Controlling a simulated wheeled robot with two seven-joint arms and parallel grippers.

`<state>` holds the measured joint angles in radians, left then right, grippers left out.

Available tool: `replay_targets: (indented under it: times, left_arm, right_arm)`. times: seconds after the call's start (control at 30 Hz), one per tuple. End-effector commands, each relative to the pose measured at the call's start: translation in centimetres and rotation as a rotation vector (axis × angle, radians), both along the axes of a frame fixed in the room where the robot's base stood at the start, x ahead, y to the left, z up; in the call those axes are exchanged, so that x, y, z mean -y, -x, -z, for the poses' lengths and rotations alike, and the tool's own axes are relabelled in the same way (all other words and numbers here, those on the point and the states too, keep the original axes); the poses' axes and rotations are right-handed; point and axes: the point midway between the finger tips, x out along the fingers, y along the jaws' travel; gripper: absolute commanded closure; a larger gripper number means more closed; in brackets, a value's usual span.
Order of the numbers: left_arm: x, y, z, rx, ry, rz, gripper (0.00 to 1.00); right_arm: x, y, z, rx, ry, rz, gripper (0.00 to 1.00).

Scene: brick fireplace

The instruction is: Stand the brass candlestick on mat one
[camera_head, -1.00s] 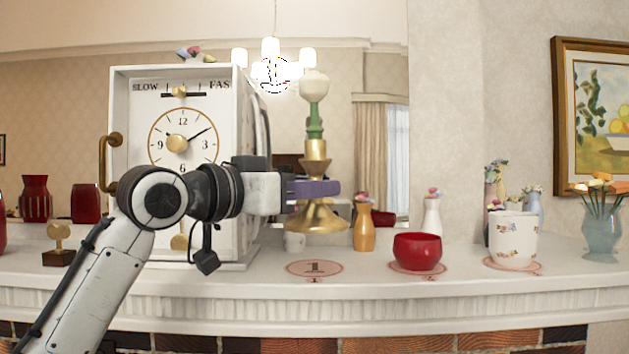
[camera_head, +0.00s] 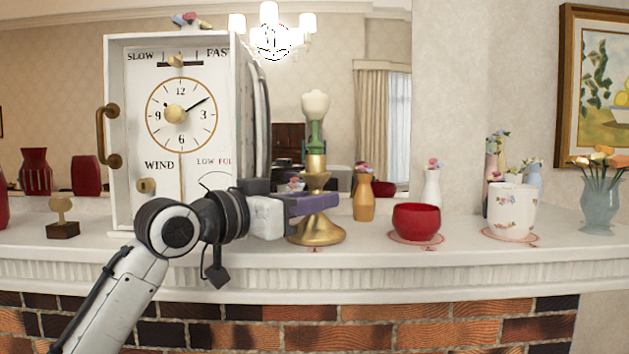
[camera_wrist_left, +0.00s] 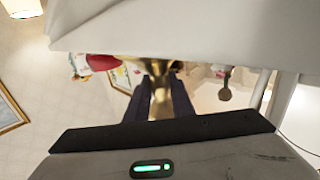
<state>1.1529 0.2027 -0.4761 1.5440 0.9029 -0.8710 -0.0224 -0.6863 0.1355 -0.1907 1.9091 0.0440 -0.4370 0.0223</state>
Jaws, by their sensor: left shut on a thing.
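The brass candlestick (camera_head: 317,231) stands upright at the front of the white mantel, with a green stem and cream round top (camera_head: 315,104) above the brass. Its base covers nearly all of mat one; only a small red mark (camera_head: 315,249) shows at the base's front. The base looks down on the mat or very close above it; I cannot tell which. My left gripper (camera_head: 318,204) is shut on the candlestick's waist from the left. In the left wrist view the brass (camera_wrist_left: 160,98) sits between the two dark fingers. My right gripper is not in view.
A large white clock box (camera_head: 172,130) stands left behind my arm. An orange vase (camera_head: 363,198) is right behind the candlestick. A red bowl (camera_head: 416,222) and a white flowered pot (camera_head: 512,210) stand on mats to the right. The mantel's front edge is close.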

Motion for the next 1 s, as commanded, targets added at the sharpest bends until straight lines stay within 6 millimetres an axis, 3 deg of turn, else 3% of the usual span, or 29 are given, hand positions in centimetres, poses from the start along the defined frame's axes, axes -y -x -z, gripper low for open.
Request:
replay_targets:
  times: [0.03, 0.4, 0.43, 0.53, 0.87, 1.0]
  left_arm:
    - [-0.1, 0.1, -0.8, 0.015, 0.011, 0.001, 1.0]
    - [-0.1, 0.0, -0.4, 0.016, 0.009, 0.001, 1.0]
    - [0.0, -0.1, 0.3, 0.003, 0.0, 0.0, 0.75]
    - [0.0, -0.1, 0.3, 0.003, 0.0, 0.0, 0.6]
    - [0.0, -0.1, 0.0, 0.004, 0.001, 0.0, 0.6]
    - [-1.3, 0.9, 0.3, 0.004, 0.0, -0.003, 0.6]
  right_arm:
    - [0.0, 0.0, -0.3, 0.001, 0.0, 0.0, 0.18]
    - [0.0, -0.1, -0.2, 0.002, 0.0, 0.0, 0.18]
    - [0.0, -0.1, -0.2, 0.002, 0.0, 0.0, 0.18]
    - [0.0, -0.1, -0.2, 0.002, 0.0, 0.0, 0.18]
    - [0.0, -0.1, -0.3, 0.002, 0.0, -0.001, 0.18]
    - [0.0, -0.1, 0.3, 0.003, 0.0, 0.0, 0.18]
